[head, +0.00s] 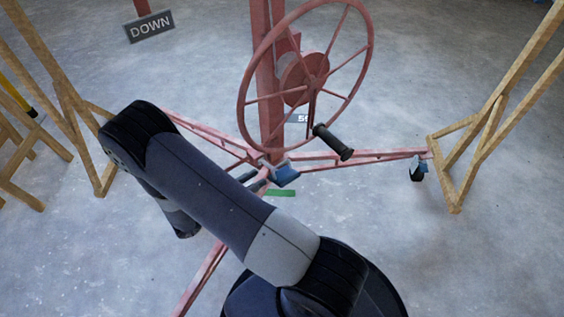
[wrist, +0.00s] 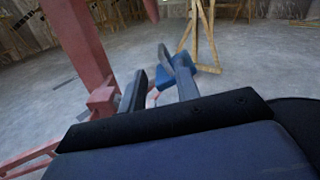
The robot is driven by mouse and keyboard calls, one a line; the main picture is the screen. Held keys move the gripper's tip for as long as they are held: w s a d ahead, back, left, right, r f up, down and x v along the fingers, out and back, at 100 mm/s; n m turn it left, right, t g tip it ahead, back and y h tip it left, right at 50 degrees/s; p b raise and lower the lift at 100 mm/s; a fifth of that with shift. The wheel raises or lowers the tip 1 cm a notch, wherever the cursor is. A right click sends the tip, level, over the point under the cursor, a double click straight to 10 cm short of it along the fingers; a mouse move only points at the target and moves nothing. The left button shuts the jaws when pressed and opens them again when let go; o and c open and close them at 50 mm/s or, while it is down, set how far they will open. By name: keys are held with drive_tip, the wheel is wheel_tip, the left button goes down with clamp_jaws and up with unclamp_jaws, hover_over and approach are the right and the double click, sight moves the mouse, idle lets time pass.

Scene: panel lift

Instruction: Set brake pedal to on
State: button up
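The brake pedal is a blue piece (head: 287,176) at the foot of the red post, just above a green strip on the floor. In the wrist view, the blue pedal (wrist: 205,68) lies just beyond my fingers, partly hidden by the right one. My gripper (wrist: 152,66) is open, its two dark fingers apart with nothing visibly held between them. In the head view, my gripper (head: 258,182) is close to the left side of the pedal, mostly hidden behind my arm. I cannot tell whether a finger touches the pedal.
The red lift post (head: 269,100) carries a large red handwheel (head: 307,78) with a black handle (head: 333,143) above the pedal. Red base legs (head: 365,157) spread along the floor. Wooden frames (head: 490,110) stand on both sides. A "DOWN" sign (head: 150,26) shows at the back left.

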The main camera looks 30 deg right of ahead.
sight(276, 168)
drive_tip(key=d, duration=0.3)
drive_tip(key=d+b, duration=0.1)
drive_tip(key=d, duration=0.3)
drive_tip(key=w+d, duration=0.1)
drive_tip(key=d, duration=0.2)
drive_tip(key=shift+d+b, duration=0.2)
drive_tip(key=shift+b, duration=0.2)
clamp_jaws()
